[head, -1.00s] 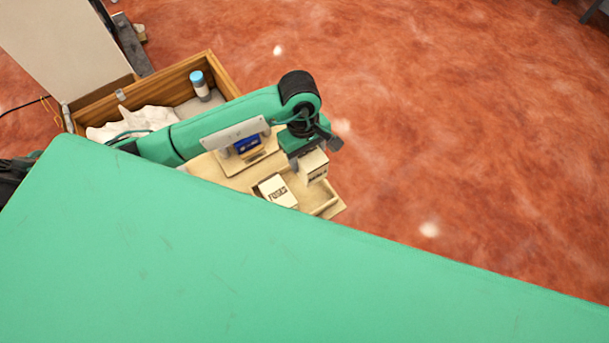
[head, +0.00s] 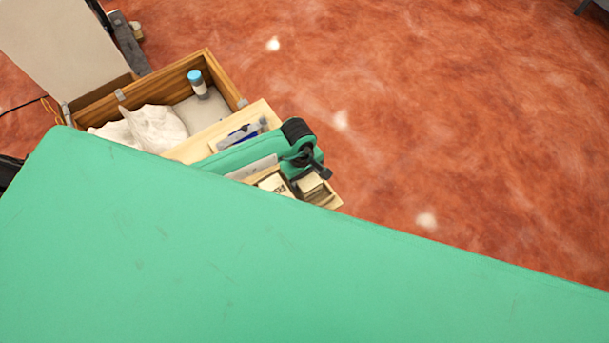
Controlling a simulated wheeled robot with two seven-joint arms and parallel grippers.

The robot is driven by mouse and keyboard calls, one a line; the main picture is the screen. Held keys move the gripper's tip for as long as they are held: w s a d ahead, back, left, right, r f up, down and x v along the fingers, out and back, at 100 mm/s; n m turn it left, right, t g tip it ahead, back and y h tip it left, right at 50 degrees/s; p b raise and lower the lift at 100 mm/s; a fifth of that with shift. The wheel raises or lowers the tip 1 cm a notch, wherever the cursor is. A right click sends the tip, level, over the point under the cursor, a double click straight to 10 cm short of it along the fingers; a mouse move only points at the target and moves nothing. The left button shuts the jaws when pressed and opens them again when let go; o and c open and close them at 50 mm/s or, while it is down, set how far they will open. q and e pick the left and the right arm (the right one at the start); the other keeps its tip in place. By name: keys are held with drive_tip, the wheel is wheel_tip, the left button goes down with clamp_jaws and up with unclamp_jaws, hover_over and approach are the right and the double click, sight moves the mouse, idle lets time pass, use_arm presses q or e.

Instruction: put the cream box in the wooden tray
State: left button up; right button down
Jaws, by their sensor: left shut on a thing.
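The wooden tray (head: 337,204) is pale wood, right of the larger crate; its near-left side is hidden. My left gripper (head: 309,181) points down over the tray's right part, shut on the cream box (head: 312,188). The box is low, at the tray's inside or just above it; I cannot tell if it touches the floor of the tray. A second pale box (head: 273,184) with dark print lies in the tray, left of the held one, partly hidden by my arm. My right gripper does not show.
A brown wooden crate (head: 220,75) holds a white cloth (head: 155,125) and a bottle with a blue cap (head: 198,83). Red floor to the right is clear.

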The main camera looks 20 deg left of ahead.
use_arm(q)
drive_tip(key=shift+f, duration=0.1)
drive_tip(key=o, duration=0.7)
drive_tip(key=shift+f, duration=0.1)
drive_tip(key=shift+o, duration=0.7)
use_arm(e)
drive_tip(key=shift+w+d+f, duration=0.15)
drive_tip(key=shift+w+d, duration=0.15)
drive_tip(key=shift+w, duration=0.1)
